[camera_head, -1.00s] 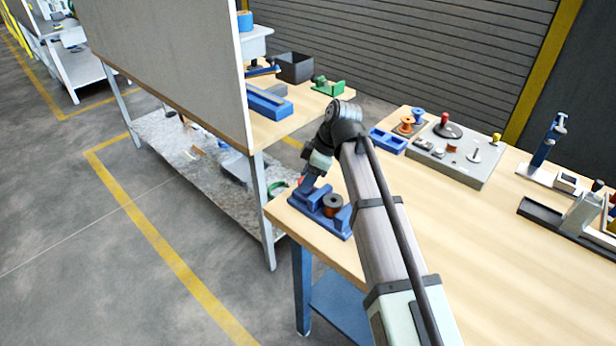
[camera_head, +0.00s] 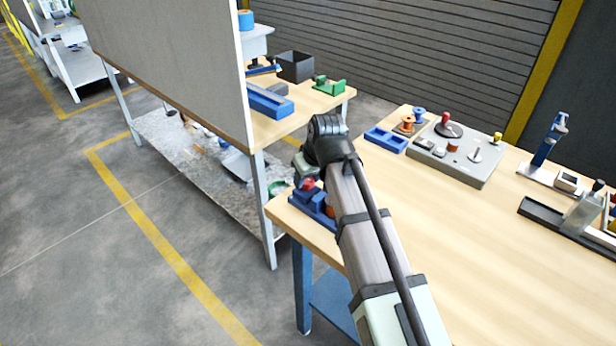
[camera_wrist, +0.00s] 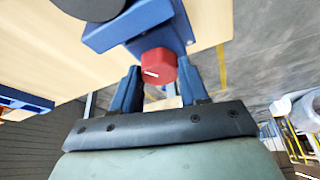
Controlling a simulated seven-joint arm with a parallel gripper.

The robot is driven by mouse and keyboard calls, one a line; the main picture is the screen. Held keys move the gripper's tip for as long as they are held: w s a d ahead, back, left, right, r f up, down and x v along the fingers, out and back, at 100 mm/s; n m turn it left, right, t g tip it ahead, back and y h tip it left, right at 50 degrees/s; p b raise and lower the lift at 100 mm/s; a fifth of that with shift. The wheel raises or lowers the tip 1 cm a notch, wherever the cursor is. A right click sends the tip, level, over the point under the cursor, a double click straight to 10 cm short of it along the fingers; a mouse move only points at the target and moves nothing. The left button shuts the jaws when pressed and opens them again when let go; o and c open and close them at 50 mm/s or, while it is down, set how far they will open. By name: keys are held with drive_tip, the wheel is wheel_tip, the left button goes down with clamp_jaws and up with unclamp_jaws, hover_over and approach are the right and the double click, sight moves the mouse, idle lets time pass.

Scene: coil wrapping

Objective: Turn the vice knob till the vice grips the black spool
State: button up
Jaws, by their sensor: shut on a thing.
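The blue vice (camera_head: 313,203) stands at the near left corner of the wooden table; its blue body also shows in the wrist view (camera_wrist: 130,28). Its red knob (camera_wrist: 158,66) is between my two blue fingertips (camera_wrist: 160,78), and my gripper is shut on it. The knob also shows in the head view (camera_head: 308,184), just below my wrist. The black spool (camera_wrist: 88,6) shows only as a dark disc at the top edge of the wrist view. In the head view my arm hides most of the spool, so whether the jaws touch it cannot be told.
A blue tray (camera_head: 386,140), small spools (camera_head: 407,125) and a grey board (camera_head: 462,155) with knobs stand farther back. The middle of the table is clear. A second bench with a tall grey panel (camera_head: 165,60) stands to the left.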

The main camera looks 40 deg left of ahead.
drive_tip(key=m+t, duration=0.1)
drive_tip(key=m, duration=0.2)
drive_tip(key=m+h, duration=0.1)
drive_tip(key=m, duration=0.1)
drive_tip(key=shift+s+a+m+t, duration=0.1)
drive_tip(key=shift+m+t, duration=0.3)
idle(0.4)
drive_tip(key=o, duration=0.8)
drive_tip(key=v, duration=1.4)
drive_tip(key=shift+s+a, duration=0.1)
drive_tip(key=shift+a, duration=0.1)
drive_tip(key=shift+f, duration=0.15)
